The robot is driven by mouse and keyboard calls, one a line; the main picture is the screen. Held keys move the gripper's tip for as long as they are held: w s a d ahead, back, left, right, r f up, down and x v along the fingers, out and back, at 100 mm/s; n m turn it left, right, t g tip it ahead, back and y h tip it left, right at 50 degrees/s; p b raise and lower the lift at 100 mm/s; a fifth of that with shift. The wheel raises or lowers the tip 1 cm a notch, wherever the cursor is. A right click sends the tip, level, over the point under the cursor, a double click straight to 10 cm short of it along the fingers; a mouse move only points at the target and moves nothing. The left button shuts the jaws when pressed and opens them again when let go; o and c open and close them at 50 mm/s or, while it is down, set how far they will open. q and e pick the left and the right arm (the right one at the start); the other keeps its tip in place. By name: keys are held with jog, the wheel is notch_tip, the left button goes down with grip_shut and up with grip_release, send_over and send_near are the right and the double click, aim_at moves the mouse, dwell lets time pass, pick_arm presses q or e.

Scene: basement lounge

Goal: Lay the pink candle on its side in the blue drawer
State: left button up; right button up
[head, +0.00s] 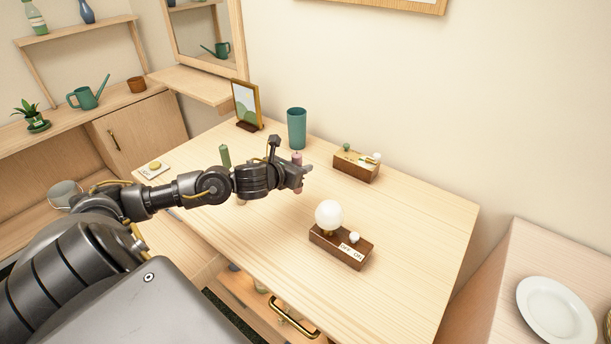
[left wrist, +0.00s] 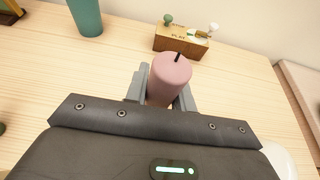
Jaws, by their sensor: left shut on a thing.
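The pink candle (head: 297,158) is upright, with a dark wick, over the wooden table (head: 410,220). My left gripper (head: 299,178) is shut on it; in the left wrist view the candle (left wrist: 170,77) sits between the two grey fingers. I cannot tell whether its base touches the table. A pulled-out drawer with a brass handle (head: 293,318) shows below the table's front edge, partly hidden by the tabletop and my arm. It looks like light wood, and I cannot make out a blue drawer. My right gripper is not in view.
A green candle (head: 225,156) stands left of my gripper. A teal cup (head: 297,128), picture frame (head: 246,104) and small wooden box (head: 356,164) stand behind. A lamp with a round bulb (head: 329,214) stands in front right. The table's right side is clear.

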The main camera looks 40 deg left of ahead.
pick_arm(q)
jog(key=shift+w+d+f, duration=0.1)
jog(key=shift+w+f, duration=0.5)
jog(key=shift+f, duration=0.2)
jog(key=shift+w+f, duration=0.2)
jog(key=shift+f, duration=1.55)
jog(key=shift+f, duration=0.15)
jog(key=o, duration=1)
